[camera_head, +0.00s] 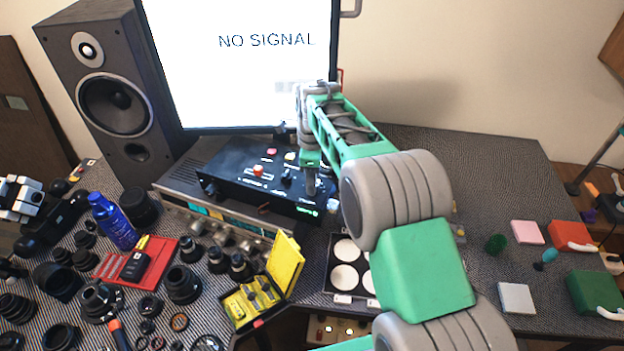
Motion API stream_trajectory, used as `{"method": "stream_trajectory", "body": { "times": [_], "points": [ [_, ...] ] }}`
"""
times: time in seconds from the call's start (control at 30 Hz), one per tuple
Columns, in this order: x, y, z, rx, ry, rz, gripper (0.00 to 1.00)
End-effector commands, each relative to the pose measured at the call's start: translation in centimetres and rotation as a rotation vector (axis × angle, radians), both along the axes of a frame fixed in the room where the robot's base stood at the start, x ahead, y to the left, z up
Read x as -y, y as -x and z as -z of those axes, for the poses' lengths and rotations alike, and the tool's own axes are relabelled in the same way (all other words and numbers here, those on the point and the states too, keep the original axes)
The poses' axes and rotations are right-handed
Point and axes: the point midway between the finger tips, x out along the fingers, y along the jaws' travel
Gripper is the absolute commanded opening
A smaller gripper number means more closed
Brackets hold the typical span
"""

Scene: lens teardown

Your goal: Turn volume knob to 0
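A black control box (240,172) sits on a silver amplifier-like unit (175,190) in front of the monitor. The box carries a red button (258,170), small light buttons and a small dark knob (287,179). Several round knobs (222,238) line the front of the silver unit. I cannot read which knob is the volume knob.
A large speaker (105,85) stands at the left, beside a monitor (240,60) reading "NO SIGNAL". Lens parts, a blue bottle (113,222), a red tray (150,262) and an open yellow case (262,290) crowd the front left. The back right table (480,165) is clear.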

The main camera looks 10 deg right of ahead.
Motion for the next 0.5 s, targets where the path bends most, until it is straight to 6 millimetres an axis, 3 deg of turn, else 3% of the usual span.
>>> {"method": "stream_trajectory", "body": {
  "times": [0.4,0.5],
  "points": [
    [0.00,0.01,-0.03,0.000,0.000,0.000,0.00],
    [0.01,0.01,-0.03,0.000,0.000,0.000,0.00]
  ]
}}
